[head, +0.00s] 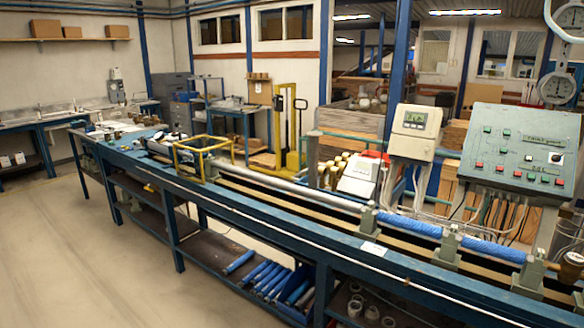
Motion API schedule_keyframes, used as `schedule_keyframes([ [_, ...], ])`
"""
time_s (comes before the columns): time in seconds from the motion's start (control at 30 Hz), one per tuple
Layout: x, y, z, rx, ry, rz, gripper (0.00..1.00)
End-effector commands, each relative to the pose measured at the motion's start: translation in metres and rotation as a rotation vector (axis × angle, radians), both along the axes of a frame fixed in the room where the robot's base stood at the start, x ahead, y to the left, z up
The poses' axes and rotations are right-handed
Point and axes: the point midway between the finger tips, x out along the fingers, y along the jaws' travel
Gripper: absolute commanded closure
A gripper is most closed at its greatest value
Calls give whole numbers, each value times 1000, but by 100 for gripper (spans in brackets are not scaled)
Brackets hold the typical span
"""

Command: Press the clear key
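A beige box with a small display (415,117) and a few tiny buttons below it stands on a post behind the bench, right of centre. To its right is a larger grey-green control panel (520,150) with rows of small red and green buttons. The labels are too small to read, so I cannot tell which key is the clear key. My gripper is not in view.
A long blue test bench (270,213) with a pipe run (280,188) crosses the picture from left to lower right. A yellow frame (203,156) stands on it. Blue tubes (268,278) lie on its lower shelf. The floor (70,255) at the left front is clear.

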Motion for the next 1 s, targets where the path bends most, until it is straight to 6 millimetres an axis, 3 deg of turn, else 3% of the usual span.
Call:
schedule_keyframes([
  [0.07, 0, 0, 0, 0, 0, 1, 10],
  [0.6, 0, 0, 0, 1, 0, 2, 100],
  [1.0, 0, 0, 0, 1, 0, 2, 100],
])
